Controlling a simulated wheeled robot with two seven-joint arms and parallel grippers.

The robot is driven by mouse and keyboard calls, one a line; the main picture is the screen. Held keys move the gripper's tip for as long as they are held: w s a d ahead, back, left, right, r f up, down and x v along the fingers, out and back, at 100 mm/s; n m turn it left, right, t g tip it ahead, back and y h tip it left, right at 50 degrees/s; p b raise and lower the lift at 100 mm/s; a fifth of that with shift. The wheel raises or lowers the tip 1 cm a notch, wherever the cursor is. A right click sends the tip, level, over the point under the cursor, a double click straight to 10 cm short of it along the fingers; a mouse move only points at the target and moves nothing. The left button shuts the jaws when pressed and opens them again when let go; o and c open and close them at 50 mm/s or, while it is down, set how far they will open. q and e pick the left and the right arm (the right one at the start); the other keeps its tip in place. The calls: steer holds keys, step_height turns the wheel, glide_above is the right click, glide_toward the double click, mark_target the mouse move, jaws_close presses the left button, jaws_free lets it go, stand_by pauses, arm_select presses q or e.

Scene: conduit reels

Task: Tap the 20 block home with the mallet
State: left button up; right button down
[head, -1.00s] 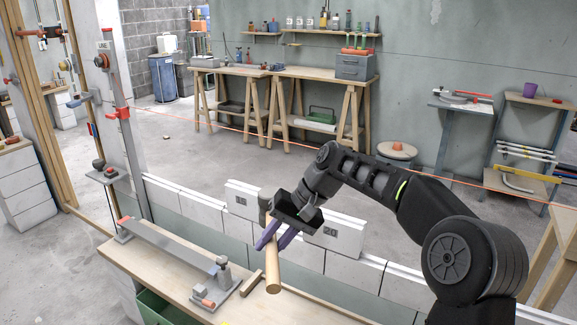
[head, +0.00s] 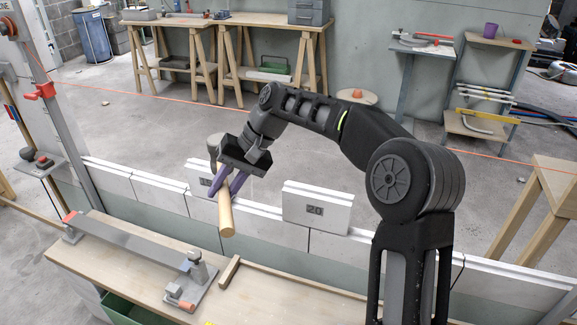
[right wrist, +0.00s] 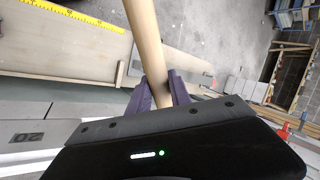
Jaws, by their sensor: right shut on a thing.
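The 20 block (head: 317,208) is a white block with a dark "20" plate. It stands upright on the low white block wall, its face clear in the head view. It also shows at the left of the right wrist view (right wrist: 25,137). My right gripper (head: 232,184) has purple fingers shut on the mallet's wooden handle (head: 226,215), left of the 20 block and apart from it. The mallet's grey head (head: 214,146) shows behind the gripper, partly hidden. The handle also shows in the right wrist view (right wrist: 147,45). My left gripper is not in view.
Another numbered block (head: 203,180) stands on the wall (head: 263,225) behind my right gripper, partly hidden. In front is a wooden bench (head: 135,265) with a long metal bar (head: 128,243) and a clamp-like fixture (head: 195,275). A red string crosses behind the wall.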

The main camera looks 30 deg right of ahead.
steer(key=s+d+r+m+t+h+p, duration=0.2)
steer(key=s+d+m+p, duration=0.1)
steer(key=d+p, duration=0.3)
steer(key=s+d+r+m+t+h+p, duration=0.1)
steer(key=s+d+r+m+t+p, duration=0.1)
steer(key=d+m+p, duration=0.4)
steer(key=shift+s+d+r+h, duration=0.3)
steer(key=shift+s+d+h, duration=0.1)
steer(key=shift+s+d, duration=0.45)
steer(key=shift+f, duration=0.1)
step_height(320, 180, down, 6)
steer(key=b, duration=0.5)
